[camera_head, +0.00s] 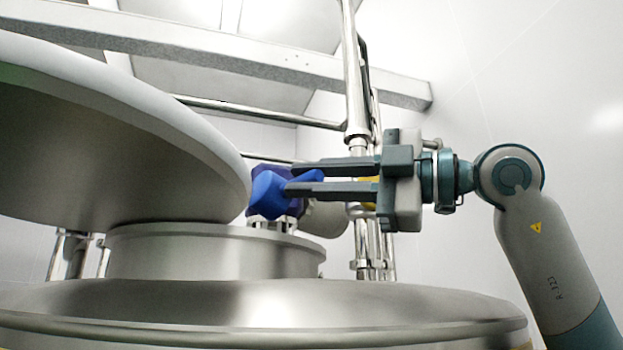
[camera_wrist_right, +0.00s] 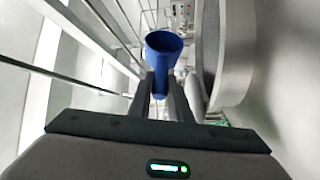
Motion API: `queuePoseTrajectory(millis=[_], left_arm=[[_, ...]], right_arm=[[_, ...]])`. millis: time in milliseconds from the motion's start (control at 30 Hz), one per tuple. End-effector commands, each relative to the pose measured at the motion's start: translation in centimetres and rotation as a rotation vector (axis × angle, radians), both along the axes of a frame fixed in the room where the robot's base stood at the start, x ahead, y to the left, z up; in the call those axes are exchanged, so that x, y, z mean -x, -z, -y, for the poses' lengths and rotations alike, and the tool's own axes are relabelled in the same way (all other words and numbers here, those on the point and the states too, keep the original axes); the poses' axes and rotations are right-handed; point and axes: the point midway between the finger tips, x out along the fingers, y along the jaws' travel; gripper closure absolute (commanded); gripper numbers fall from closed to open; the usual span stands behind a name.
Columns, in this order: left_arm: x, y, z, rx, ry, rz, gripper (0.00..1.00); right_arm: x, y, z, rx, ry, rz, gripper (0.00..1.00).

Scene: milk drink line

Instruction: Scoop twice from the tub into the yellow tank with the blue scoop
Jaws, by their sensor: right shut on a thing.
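My right gripper (camera_head: 291,179) reaches in from the right in the head view, its two fingers level and pointing left. It is shut on the blue scoop (camera_head: 267,192), which is at the fingertips just above the steel neck of a large tank (camera_head: 215,258). In the right wrist view the scoop's round cup (camera_wrist_right: 164,42) is beyond the fingertips, with its handle between the fingers. I cannot see whether the cup holds anything. A wide open lid (camera_head: 130,185) is tilted up on the left. I cannot make out the tub, and my left gripper is not in view.
Vertical steel pipes (camera_head: 354,80) stand behind my gripper. A grey beam (camera_head: 300,70) crosses above. A small yellow part (camera_head: 368,206) shows behind my gripper.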

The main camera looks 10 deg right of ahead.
Motion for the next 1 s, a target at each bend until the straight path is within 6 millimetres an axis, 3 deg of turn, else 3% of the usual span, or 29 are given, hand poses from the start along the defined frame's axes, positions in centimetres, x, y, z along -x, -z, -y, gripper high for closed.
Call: queuePoseTrajectory(millis=[467, 1000], left_arm=[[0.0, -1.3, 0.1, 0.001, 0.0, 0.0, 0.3], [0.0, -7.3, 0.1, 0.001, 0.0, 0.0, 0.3]], right_arm=[[0.0, -0.5, 0.0, 0.052, 0.001, 0.037, 1.0], [0.1, -1.5, -0.1, 0.371, -0.001, 0.261, 1.0]])
